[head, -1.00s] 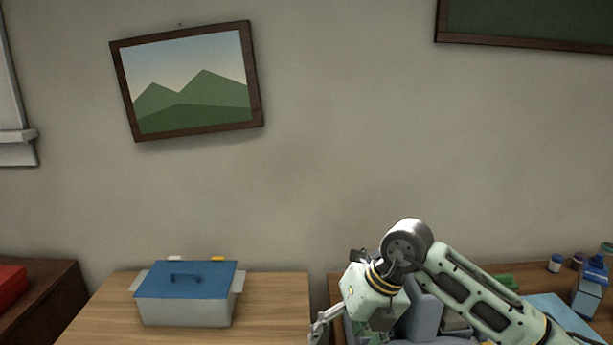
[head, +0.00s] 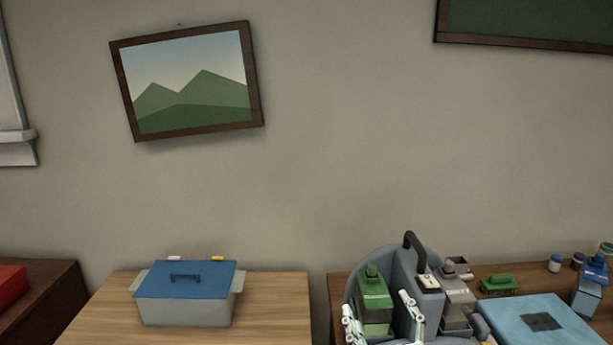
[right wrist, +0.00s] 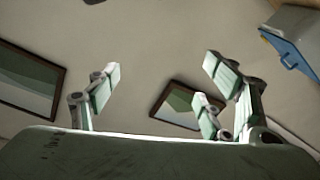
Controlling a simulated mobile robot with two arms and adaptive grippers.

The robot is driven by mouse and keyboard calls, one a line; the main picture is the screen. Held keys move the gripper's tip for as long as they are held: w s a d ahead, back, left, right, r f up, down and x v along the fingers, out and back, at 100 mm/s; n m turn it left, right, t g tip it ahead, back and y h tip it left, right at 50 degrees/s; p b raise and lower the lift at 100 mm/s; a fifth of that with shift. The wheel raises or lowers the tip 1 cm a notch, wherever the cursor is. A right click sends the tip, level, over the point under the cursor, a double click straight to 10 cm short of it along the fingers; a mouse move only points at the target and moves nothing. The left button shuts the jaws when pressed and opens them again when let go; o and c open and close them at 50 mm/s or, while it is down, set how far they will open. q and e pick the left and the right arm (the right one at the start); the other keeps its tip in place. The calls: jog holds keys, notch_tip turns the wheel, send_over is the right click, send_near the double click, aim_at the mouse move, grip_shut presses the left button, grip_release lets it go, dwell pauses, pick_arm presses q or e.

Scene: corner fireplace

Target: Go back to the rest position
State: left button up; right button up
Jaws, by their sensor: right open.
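My right gripper (head: 378,306) shows at the bottom of the head view, its two pale fingers spread apart and nothing between them. In the picture, the fingers overlap the front of a grey caddy (head: 408,272) on the right table. The right wrist view also shows the open fingers (right wrist: 160,82), empty, against the wall. The rest of my right arm is out of the head view. My left gripper is in neither view.
The caddy holds a green bottle (head: 374,305) and a grey bottle (head: 456,300). Right of it are a blue flat box (head: 575,322), a green brush (head: 497,284) and a blue bottle (head: 592,283). A blue-lidded container (head: 185,308) stands on the left table. A tilted picture (head: 190,82) hangs above.

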jog(key=s+d+f+m+g+h, duration=0.1)
jog(key=s+d+f+m+g, duration=0.15)
jog(key=f, duration=0.35)
jog(key=s+d+f+m+g+h, duration=0.1)
jog(key=s+d+f+g, duration=0.2)
jog(key=f, duration=0.3)
jog(key=s+d+f+m+g, duration=0.1)
jog(key=s+f+g, duration=0.5)
jog(key=s, duration=0.5)
jog(key=s+f+g, duration=0.4)
jog(key=s+f, duration=0.4)
jog(key=s, duration=0.4)
notch_tip(320, 180, down, 28)
jog(key=s, duration=0.3)
jog(key=s+d+f+g, duration=0.2)
jog(key=s+d+f, duration=0.1)
jog(key=s+f, duration=1.1)
jog(key=shift+s+d, duration=0.15)
jog(key=shift+s, duration=0.65)
